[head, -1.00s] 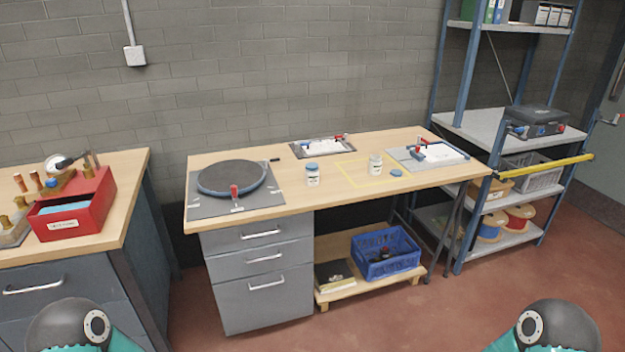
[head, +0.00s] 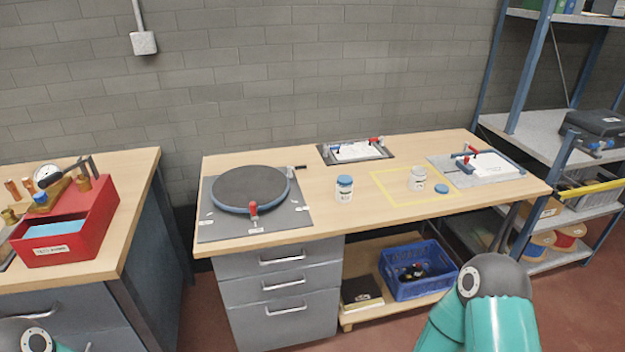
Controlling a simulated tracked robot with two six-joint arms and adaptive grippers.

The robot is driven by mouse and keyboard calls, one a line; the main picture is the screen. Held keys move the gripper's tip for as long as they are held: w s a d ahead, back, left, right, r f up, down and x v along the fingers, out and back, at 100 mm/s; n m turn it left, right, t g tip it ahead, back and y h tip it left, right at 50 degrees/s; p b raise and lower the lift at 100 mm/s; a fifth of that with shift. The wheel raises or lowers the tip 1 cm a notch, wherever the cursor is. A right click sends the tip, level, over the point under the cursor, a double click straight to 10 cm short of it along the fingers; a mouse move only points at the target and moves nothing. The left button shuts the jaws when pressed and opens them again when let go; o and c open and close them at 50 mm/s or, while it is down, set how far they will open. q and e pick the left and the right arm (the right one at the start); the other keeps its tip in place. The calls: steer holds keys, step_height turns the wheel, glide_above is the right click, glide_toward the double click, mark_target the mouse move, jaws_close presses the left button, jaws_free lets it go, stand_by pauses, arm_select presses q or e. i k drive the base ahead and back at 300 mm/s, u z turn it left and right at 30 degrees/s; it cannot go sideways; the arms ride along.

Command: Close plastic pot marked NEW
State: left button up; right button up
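Two small white plastic pots stand on the wooden workbench (head: 330,220). One pot (head: 344,190) has a blue lid on and stands left of a yellow marked rectangle (head: 383,192). The other pot (head: 417,179) stands upright inside the rectangle and shows no blue lid on top. A loose blue lid (head: 441,188) lies flat on the bench just right of it. The pots' labels are too small to read, so I cannot tell which is marked NEW. Neither gripper is in view; only parts of my arms show at the bottom.
A round dark turntable-like disc (head: 250,188) sits at the bench's left. Clipboard-like trays stand at the back (head: 357,151) and right (head: 485,168). A blue crate (head: 418,270) is on the lower shelf. A red box (head: 66,225) stands on the left bench. Metal shelving (head: 545,135) is at right.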

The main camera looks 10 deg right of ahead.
mark_target(344, 193)
steer(key=z, duration=0.25)
steer(key=i, duration=1.1)
steer(key=z, duration=0.7)
steer(key=k, duration=0.85)
steer(key=z, duration=0.15)
steer(key=i, duration=0.9)
steer(key=u, duration=0.05)
